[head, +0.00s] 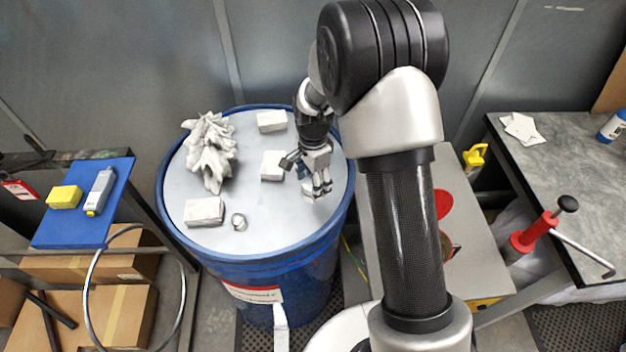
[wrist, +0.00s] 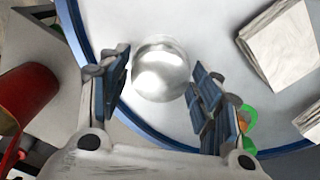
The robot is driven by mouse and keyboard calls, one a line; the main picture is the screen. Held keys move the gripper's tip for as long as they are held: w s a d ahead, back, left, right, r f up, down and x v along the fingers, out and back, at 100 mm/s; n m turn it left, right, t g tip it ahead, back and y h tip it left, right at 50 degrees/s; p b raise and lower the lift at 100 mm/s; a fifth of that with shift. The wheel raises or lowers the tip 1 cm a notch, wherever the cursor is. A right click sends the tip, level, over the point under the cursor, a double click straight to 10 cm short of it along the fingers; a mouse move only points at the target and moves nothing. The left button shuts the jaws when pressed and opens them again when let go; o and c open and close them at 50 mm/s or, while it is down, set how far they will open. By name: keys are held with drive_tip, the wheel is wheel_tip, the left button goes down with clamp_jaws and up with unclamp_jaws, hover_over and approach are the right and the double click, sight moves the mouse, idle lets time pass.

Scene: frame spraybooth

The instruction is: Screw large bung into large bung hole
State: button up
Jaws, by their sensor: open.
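The blue drum (head: 240,262) has a grey lid (head: 262,228). A round, shiny silver disc (wrist: 162,72), which looks like the large bung, shows in the wrist view near the drum's rim. My gripper (head: 319,193) is over the right part of the lid. In the wrist view my gripper (wrist: 160,80) is open, with one padded finger on each side of the disc. I cannot tell whether the fingers touch it or whether it sits in the large bung hole. A small metal ring-like piece (head: 239,221) lies near the lid's front.
White blocks (head: 204,212) and a crumpled white cloth (head: 209,150) lie on the lid. A blue board (head: 88,222) with a yellow block (head: 65,197) is left. A grey bench (head: 548,160) with a red-bodied tool (head: 535,232) is right.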

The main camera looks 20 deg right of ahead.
drive_tip(key=n, duration=0.6)
drive_tip(key=shift+n, duration=0.3)
drive_tip(key=n, duration=0.6)
drive_tip(key=shift+n, duration=0.4)
drive_tip(key=n, duration=0.5)
drive_tip(key=shift+n+p, duration=0.3)
drive_tip(key=n, duration=0.6)
drive_tip(key=c, duration=0.7)
drive_tip(key=m, duration=0.4)
drive_tip(key=shift+w, duration=0.1)
drive_tip(key=shift+c, duration=0.2)
